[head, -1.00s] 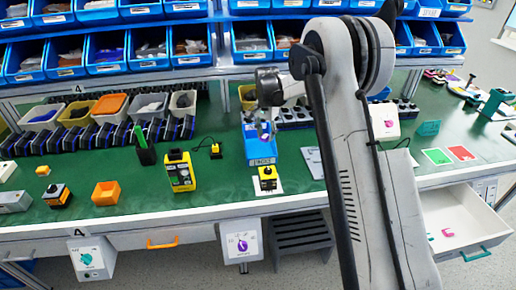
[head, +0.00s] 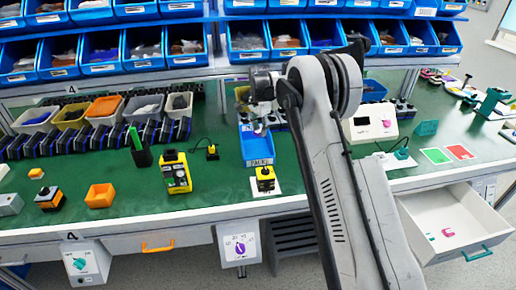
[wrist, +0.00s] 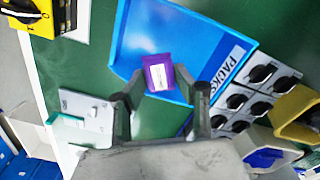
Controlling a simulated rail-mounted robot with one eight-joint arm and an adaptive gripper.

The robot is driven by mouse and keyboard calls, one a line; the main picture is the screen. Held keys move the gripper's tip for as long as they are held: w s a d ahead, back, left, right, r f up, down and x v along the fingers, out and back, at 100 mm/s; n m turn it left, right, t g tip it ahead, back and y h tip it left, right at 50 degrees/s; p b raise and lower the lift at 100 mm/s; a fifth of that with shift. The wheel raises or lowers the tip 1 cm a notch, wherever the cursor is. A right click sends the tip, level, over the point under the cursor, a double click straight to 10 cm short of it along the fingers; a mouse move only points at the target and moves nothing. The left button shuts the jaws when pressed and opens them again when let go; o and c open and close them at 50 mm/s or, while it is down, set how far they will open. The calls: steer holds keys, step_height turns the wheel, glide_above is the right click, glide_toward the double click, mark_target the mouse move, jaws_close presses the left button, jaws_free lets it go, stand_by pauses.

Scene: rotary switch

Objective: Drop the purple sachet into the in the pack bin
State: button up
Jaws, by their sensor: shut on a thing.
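The purple sachet (wrist: 158,74), with a white label on it, shows in the wrist view between my fingertips. My gripper (wrist: 160,88) is shut on it. The pack bin (wrist: 222,73) is a blue open tray marked "PACKS". In the wrist view, the sachet appears over the near part of its floor. In the head view, my gripper (head: 259,128) hangs above the back of the pack bin (head: 257,151). The sachet is too small there to make out clearly. The height between sachet and bin floor is hard to tell.
A yellow-and-black switch box (head: 265,181) stands in front of the bin. Rotary switches (wrist: 261,74) are beside the bin in the wrist view. A yellow tester (head: 176,172) stands to the left. A white device (head: 370,124) is at right. Blue shelf bins (head: 145,45) line the back.

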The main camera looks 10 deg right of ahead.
steer(key=shift+f, duration=0.7)
steer(key=o, duration=1)
step_height(320, 180, up, 12)
steer(key=shift+r, duration=0.1)
